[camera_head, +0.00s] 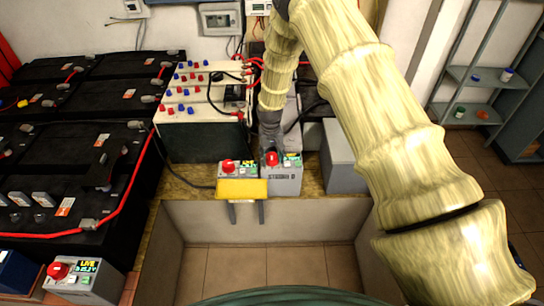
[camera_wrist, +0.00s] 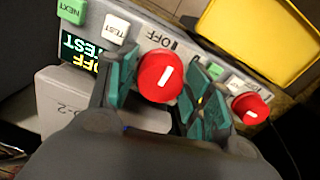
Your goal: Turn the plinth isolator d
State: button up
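Two grey isolator boxes stand side by side on the wooden ledge. The right box (camera_head: 283,180) has a red knob (camera_head: 271,158) and a lit display; its front label is too small to read surely. The left box has a red knob (camera_head: 228,166) and also shows a lit display. My gripper (camera_head: 270,138) is above and behind the right box. In the wrist view my gripper (camera_wrist: 163,88) has its teal fingers on either side of a red knob (camera_wrist: 160,76) with a white mark, open around it. The upside-down display (camera_wrist: 80,52) reads TEST and OFF.
A yellow panel (camera_head: 241,189) hangs before the left box. A separate grey box with a red knob (camera_head: 58,271) and a LIVE display stands lower left. Black batteries (camera_head: 95,160) with red cables fill the left.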

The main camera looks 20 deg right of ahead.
aim_at(271, 156)
notch_tip(271, 156, up, 12)
jog(key=shift+a, duration=0.2)
dwell(0.5)
jog(key=shift+f, duration=0.1)
dwell(0.3)
jog(key=s+f, duration=1.8)
jog(key=s, duration=0.3)
jog(key=s+f, duration=0.3)
jog(key=s, duration=2.4)
jog(key=shift+s+d+n, duration=0.15)
jog(key=shift+s+n, duration=0.15)
jog(key=shift+n, duration=0.1)
